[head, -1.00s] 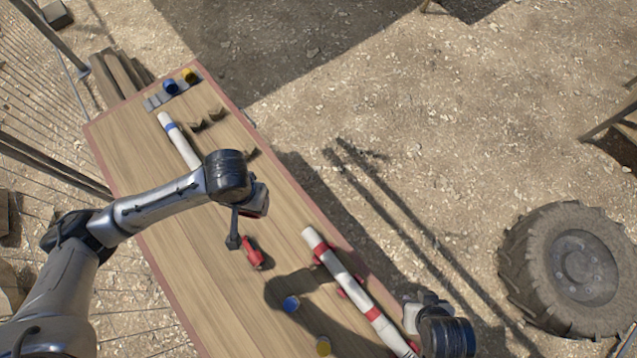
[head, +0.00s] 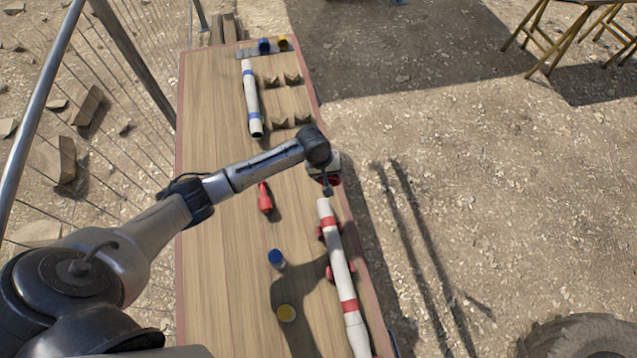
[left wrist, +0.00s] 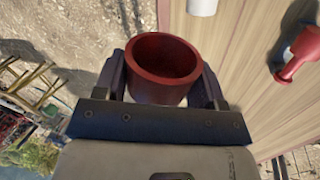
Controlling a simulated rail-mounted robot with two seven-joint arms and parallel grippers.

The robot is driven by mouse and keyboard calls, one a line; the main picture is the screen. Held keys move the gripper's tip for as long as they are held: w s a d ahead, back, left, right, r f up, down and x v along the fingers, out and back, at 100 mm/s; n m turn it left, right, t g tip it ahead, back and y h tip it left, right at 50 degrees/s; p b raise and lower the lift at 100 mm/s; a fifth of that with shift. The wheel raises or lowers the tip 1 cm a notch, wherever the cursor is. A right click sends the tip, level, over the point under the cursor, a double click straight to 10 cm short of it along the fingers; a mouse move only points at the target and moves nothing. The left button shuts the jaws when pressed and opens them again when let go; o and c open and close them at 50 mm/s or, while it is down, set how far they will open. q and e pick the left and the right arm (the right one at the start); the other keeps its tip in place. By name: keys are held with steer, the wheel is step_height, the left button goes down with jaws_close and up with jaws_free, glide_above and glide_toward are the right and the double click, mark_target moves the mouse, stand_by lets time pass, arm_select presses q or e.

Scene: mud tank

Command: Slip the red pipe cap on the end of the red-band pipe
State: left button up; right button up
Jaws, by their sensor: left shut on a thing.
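The red pipe cap (left wrist: 165,68) is a dark red open cup, held between the two fingers of my left gripper (left wrist: 164,85) with its open mouth showing in the left wrist view. In the head view my left gripper (head: 328,180) is just beyond the far end of the red-band pipe (head: 341,262), with a bit of red cap at it. The pipe is white with red bands and lies on red supports along the table's right side. Its white end (left wrist: 203,5) shows at the top of the left wrist view, apart from the cap. My right gripper is out of view.
A red bottle-shaped object (head: 265,198) lies left of the pipe. A blue-band pipe (head: 251,98) and wooden cradles (head: 292,78) are at the far end. A mesh fence runs along the left.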

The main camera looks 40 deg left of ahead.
arm_select(q)
steer(key=a+f+n+b, duration=0.1)
steer(key=f+b, duration=0.1)
steer(key=f, duration=0.3)
steer(key=a+f+n+t+b, duration=0.1)
steer(key=a+f+b, duration=0.1)
steer(key=f, duration=0.3)
steer(key=a+f+b, duration=0.2)
steer(key=f+b, duration=0.1)
steer(key=f, duration=0.2)
steer(key=shift+w+n+t+b, duration=0.3)
steer(key=shift+w+n, duration=0.05)
steer(key=shift+n, duration=0.05)
steer(key=shift+d+f, duration=0.1)
steer(key=shift+f, duration=0.1)
steer(key=shift+s+d+f, duration=0.25)
steer(key=shift+d+f, duration=0.05)
steer(key=shift+f, duration=0.4)
steer(key=shift+p, duration=0.45)
